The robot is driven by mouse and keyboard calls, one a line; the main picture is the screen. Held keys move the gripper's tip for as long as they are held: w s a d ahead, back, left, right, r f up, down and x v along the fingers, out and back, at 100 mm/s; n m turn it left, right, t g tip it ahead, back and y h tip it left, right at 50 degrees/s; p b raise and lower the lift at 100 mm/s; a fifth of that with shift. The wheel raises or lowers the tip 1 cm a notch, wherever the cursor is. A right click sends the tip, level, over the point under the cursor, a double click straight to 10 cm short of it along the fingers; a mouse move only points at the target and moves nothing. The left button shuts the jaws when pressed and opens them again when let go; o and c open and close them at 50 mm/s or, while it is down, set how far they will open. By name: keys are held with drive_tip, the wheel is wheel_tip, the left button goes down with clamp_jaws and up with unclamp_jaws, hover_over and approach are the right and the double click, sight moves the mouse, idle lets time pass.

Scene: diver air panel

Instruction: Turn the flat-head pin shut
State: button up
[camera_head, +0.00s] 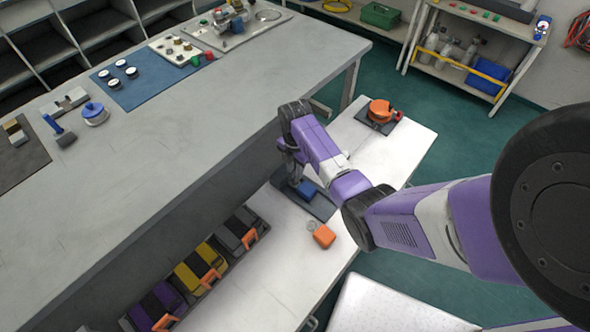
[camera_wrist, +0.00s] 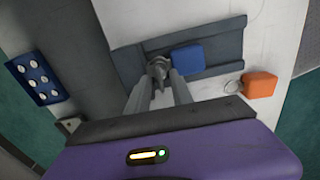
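A dark grey base plate (camera_wrist: 215,45) lies on the white lower surface, with a blue block (camera_wrist: 187,59) on it. A small grey upright piece (camera_wrist: 158,68), which looks like the flat-head pin, stands just left of the blue block in the wrist view. My gripper (camera_wrist: 159,88) points at this piece, its two fingers apart on either side of it with gaps showing. Whether the fingertips reach down around the head is unclear. In the head view my gripper (camera_head: 291,172) is over the plate beside the blue block (camera_head: 307,189), and hides the pin.
An orange block (camera_head: 324,236) with a ring beside it lies near the plate. An orange round fixture (camera_head: 380,111) stands farther back on the white surface. The tall grey workbench (camera_head: 190,150) rises close on the left. Coloured cases (camera_head: 198,268) line its foot.

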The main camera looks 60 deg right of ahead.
drive_tip(key=shift+f, duration=0.25)
drive_tip(key=shift+c, duration=0.2)
clamp_jaws()
